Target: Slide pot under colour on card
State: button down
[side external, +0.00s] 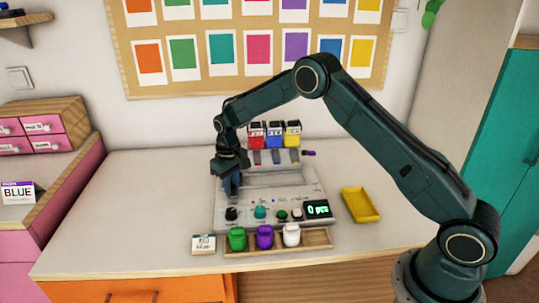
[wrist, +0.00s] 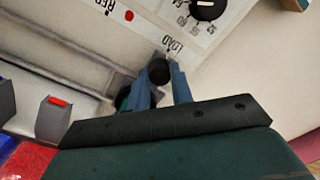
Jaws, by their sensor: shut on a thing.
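A card (side external: 18,192) reading "BLUE" stands at the far left. The machine (side external: 262,218) has red (side external: 257,134), blue (side external: 275,133) and yellow (side external: 292,132) hoppers along its back. In the side view my gripper (side external: 232,188) is low over the machine's left end. In the wrist view my gripper (wrist: 161,82) is shut on a black knob (wrist: 160,71) beside the printed word "LOAD". A dark green, rounded thing (wrist: 125,100) shows partly behind the fingers; I cannot tell whether it is the pot. "RED" and a red dot are printed further along the panel.
Green (side external: 237,239), purple (side external: 265,237) and white (side external: 292,235) jars stand in a wooden tray (side external: 318,237) in front. The display (side external: 317,209) reads "0 pcs". A yellow tray (side external: 360,204) lies to the right. A small card (side external: 203,244) stands at front left. Table right is clear.

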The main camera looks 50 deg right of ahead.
jog(key=shift+s+d, duration=2.95)
jog(key=shift+d, duration=0.15)
jog(key=c, duration=1.2)
grip_release()
jog(key=shift+r, duration=0.1)
notch_tip(320, 180, up, 14)
